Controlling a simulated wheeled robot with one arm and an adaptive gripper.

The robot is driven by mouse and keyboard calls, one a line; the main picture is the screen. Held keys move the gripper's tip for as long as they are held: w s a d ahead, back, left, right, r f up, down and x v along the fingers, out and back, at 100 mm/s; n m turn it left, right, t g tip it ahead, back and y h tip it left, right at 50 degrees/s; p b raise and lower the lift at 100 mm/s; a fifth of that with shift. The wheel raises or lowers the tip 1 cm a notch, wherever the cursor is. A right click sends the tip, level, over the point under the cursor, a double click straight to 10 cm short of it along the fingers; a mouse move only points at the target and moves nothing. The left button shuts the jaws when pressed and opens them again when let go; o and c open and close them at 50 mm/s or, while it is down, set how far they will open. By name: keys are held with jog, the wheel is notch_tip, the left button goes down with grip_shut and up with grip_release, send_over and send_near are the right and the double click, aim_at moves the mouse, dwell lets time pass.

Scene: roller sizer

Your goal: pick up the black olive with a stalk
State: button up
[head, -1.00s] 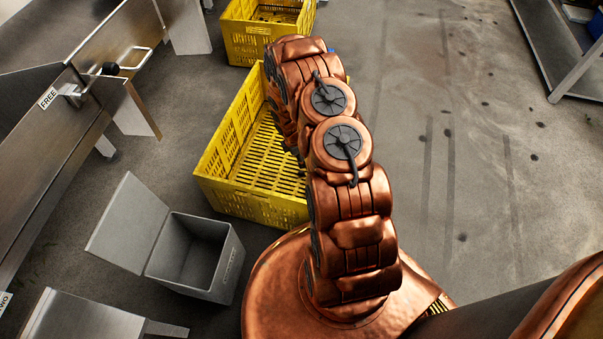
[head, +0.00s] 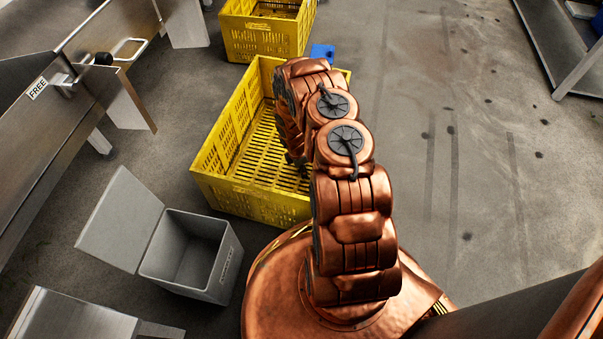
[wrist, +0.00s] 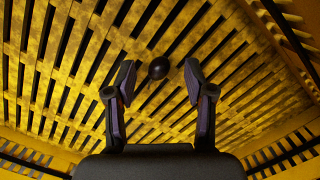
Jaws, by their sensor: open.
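A small round black olive (wrist: 158,68) lies on the slatted yellow floor of the crate in the wrist view. A tiny dark nub shows at its upper right, too small to tell if it is a stalk. My gripper (wrist: 157,78) is open, with one finger on each side of the olive and neither touching it. In the head view my arm reaches into the yellow crate (head: 228,122), and hides part of its inside. The olive cannot be made out there.
The crate walls rise around my gripper. A second yellow crate (head: 262,38) stands behind, with a blue object (head: 322,53) near it. A grey lidded bin (head: 190,262) stands at the front left. Metal chutes line the left; the floor at right is mostly clear, with scattered dark spots.

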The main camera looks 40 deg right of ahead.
jog(key=shift+f, duration=0.35)
jog(key=shift+r, duration=0.1)
jog(key=c, duration=0.8)
